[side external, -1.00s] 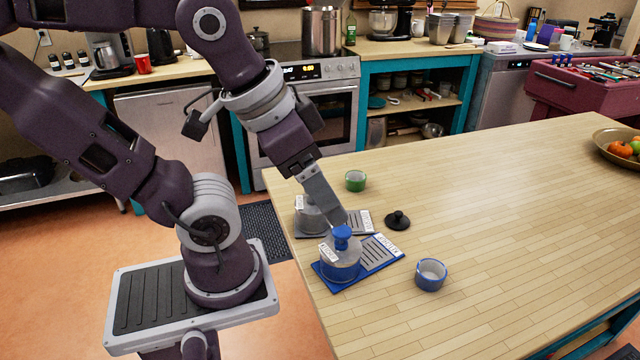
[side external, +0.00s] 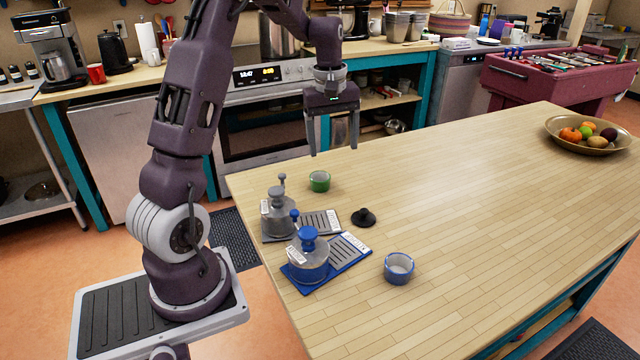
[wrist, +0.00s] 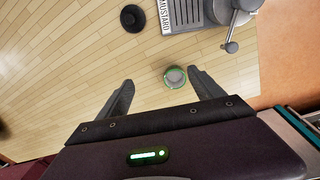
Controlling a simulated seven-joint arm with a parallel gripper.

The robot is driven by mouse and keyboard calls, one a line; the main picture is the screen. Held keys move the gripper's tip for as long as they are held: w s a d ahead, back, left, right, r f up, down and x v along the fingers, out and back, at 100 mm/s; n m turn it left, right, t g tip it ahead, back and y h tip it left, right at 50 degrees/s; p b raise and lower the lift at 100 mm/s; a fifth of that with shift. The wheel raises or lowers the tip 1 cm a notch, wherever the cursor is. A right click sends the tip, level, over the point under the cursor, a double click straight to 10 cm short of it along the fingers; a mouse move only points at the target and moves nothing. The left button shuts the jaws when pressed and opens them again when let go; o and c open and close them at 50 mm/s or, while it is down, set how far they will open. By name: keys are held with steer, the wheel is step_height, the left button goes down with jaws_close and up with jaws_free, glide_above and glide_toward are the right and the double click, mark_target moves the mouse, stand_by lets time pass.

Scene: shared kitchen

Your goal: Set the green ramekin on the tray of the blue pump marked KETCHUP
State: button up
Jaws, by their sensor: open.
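The green ramekin (side external: 319,181) stands upright on the wooden counter behind the pumps; it also shows in the wrist view (wrist: 175,77), near the right fingertip. My gripper (side external: 332,152) is open and empty, pointing down above the counter near the ramekin; its spread fingers also show in the wrist view (wrist: 160,78). The blue pump (side external: 310,262) stands at the counter's near left, with a slotted blue tray (side external: 345,254) to its right. The tray is bare. The label on it is too small to read surely.
A grey pump (side external: 278,217) with a slotted tray stands just behind the blue one. A black knobbed lid (side external: 363,218) and a blue ramekin (side external: 399,268) lie to their right. A fruit bowl (side external: 590,142) is far right. The counter between is clear.

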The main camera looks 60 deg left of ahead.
mark_target(320, 177)
steer(key=a+f+n, duration=0.1)
steer(key=a+f, duration=0.2)
steer(key=a+f+n+g, duration=0.1)
steer(key=a+f, duration=0.2)
steer(key=f, duration=0.1)
steer(key=shift+s+a+n, duration=0.1)
steer(key=shift+a+n, duration=0.1)
steer(key=shift+n, duration=0.2)
step_height(320, 177, down, 6)
steer(key=shift+f, duration=0.25)
steer(key=shift+d, duration=0.1)
steer(key=c, duration=1.6)
step_height(320, 177, up, 10)
steer(key=shift+c, duration=0.2)
steer(key=s+d+r+m, duration=0.1)
steer(key=s+d+m, duration=0.2)
steer(key=d+m, duration=0.95)
steer(key=s+d+m, duration=0.3)
steer(key=s+d, duration=0.1)
steer(key=d, duration=0.7)
steer(key=f, duration=0.9)
steer(key=shift+s+f, duration=0.2)
steer(key=shift+f, duration=0.2)
